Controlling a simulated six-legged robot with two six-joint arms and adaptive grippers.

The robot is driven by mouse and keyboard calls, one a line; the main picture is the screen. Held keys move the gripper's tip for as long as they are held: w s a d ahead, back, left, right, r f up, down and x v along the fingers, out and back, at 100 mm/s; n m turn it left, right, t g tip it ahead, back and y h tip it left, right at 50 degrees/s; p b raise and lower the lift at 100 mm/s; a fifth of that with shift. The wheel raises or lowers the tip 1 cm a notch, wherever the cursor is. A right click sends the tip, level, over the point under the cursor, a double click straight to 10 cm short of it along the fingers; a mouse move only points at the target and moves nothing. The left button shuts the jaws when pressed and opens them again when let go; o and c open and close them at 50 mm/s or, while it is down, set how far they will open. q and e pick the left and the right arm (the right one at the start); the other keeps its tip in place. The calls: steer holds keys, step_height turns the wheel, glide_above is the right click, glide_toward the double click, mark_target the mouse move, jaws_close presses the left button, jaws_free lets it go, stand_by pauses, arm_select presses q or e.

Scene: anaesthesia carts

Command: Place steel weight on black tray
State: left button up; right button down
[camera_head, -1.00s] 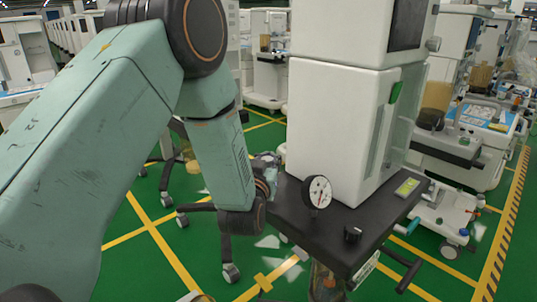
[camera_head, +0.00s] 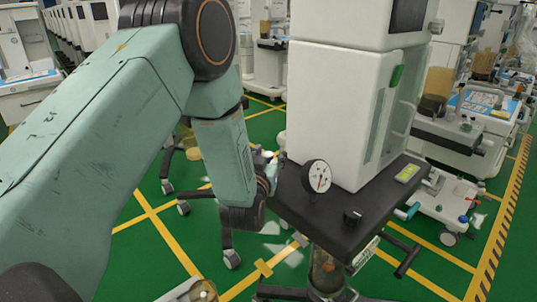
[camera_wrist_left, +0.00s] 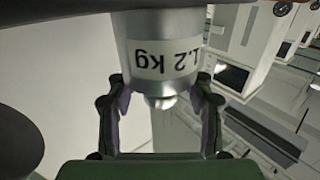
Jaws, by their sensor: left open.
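The steel weight (camera_wrist_left: 165,25) shows large in the left wrist view, a silvery cylinder with a white "1.2 kg" label upside down in the picture. Its narrow knob points toward my left gripper (camera_wrist_left: 160,90). The two fingers stand open on either side of the knob, with a gap showing. In the head view my left gripper (camera_head: 273,168) is mostly hidden by my own arm, at the left edge of the black tray-like top (camera_head: 335,215) of a cart. I cannot make out the weight there. My right gripper is not seen.
A round dial gauge (camera_head: 317,177) and a black knob (camera_head: 352,216) are on the black top. A tall white machine (camera_head: 335,110) stands behind them. More white carts (camera_head: 440,200) stand to the right. Green floor with yellow lines (camera_head: 155,225) is open at lower left.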

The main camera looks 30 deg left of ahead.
arm_select(q)
steer(key=shift+s+r, duration=0.15)
steer(key=shift+s, duration=0.15)
steer(key=v, duration=1.2)
steer(key=s+d+f+g+h, duration=0.15)
steer(key=s+f+g, duration=0.35)
steer(key=f, duration=0.8)
steer(key=s+d+f+m+g+h, duration=0.1)
steer(key=s+f+g, duration=0.5)
steer(key=s, duration=0.7)
steer(key=s+d+f+m+g+h, duration=0.1)
steer(key=s+d+f+g+h, duration=0.1)
steer(key=s+f+g, duration=0.4)
steer(key=s+d+f, duration=0.1)
steer(key=s+f, duration=0.2)
steer(key=s, duration=0.3)
steer(key=shift+s+f+m, duration=0.35)
steer(key=shift+s+m, duration=0.05)
steer(key=shift+d, duration=0.1)
